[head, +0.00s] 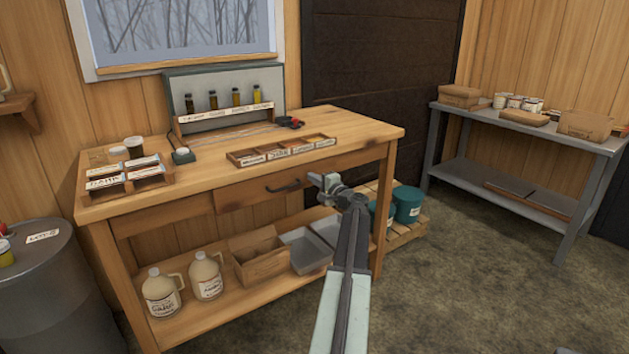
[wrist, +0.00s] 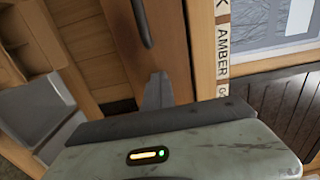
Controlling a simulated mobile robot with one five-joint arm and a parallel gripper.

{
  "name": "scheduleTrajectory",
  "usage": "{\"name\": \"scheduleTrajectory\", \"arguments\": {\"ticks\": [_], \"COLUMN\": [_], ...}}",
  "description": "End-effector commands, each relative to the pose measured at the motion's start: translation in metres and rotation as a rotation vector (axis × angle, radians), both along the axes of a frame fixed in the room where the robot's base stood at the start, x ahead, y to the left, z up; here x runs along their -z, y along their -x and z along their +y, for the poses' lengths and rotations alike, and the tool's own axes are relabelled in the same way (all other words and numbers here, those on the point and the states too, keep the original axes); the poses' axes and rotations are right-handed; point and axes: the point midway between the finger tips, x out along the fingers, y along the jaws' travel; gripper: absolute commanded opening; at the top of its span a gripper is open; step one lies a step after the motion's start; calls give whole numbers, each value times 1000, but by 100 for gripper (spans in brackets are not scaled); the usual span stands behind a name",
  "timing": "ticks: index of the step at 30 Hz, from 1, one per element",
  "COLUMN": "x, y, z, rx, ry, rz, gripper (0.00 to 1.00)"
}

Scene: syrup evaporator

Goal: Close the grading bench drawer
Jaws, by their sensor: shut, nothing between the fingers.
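The wooden grading bench (head: 180,205) stands at the left of the head view. Its drawer front (head: 245,192), under the top, carries a dark handle (head: 283,187). The head view does not clearly show how far the drawer stands out. My gripper (head: 319,181) is at the right part of the drawer front, right of the handle, and covers some of it. In the wrist view the gripper (wrist: 157,92) is shut and empty, its tips close to the drawer front (wrist: 178,40) below the handle (wrist: 143,20). I cannot tell whether they touch it.
A label tray (head: 281,150) and a bottle rack (head: 225,113) stand on the bench top. Jugs (head: 206,276) and bins (head: 306,251) fill the lower shelf. Teal buckets (head: 408,204) on a pallet stand to the right. A metal table (head: 520,180) is far right. Open floor lies between.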

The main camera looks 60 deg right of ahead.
Motion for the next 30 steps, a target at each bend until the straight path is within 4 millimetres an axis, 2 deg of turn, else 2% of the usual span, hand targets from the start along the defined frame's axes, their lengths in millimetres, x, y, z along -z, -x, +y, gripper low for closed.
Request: {"name": "scheduleTrajectory", "arguments": {"ticks": [1, 3, 8, 12, 15, 21, 25, 30], "x": [-4, -4, -6, -8, -6, -5, -5, -5], "y": [-4, -4, 4, 23, 53, 94, 108, 113], "z": [-9, -10, -2, 21, 33, 56, 63, 66], "rx": [15, 16, 12, 0, 4, 0, -3, -5], "ry": [-3, -4, -2, 2, 2, 2, 3, 2], "rz": [-10, -11, -10, -8, -7, -6, -5, -4], "gripper": [0, 0, 0, 0, 0, 0, 0, 0]}}
